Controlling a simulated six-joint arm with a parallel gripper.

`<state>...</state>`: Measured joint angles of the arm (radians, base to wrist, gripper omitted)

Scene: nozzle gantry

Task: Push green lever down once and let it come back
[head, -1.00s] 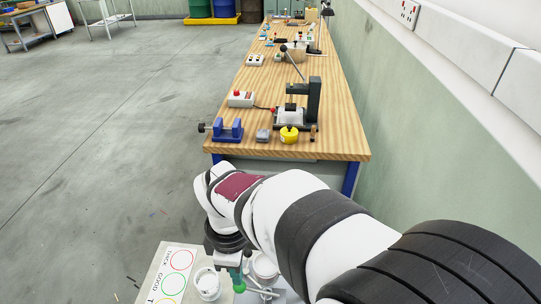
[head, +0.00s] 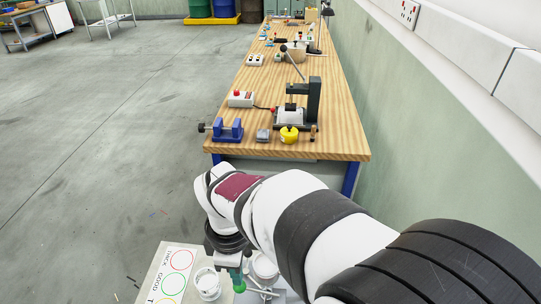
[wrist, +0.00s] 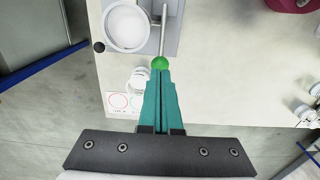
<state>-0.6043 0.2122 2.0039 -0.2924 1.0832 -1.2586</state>
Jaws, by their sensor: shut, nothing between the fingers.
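The green lever knob (wrist: 160,63) is a round ball on the end of a thin grey rod that runs up to a grey base plate in the wrist view. In the head view the green knob (head: 239,286) shows just below my gripper. My gripper (wrist: 160,74) has teal fingers closed together with nothing between them. Its fingertips reach the near edge of the knob in the wrist view. Whether they touch it I cannot tell.
A round white cup (wrist: 126,27) sits on the grey plate beside the rod. A small white jar (wrist: 138,79) stands left of my fingers. A card with coloured circles (head: 176,273) lies on the pale table. A wooden workbench (head: 262,97) with tools stands farther off.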

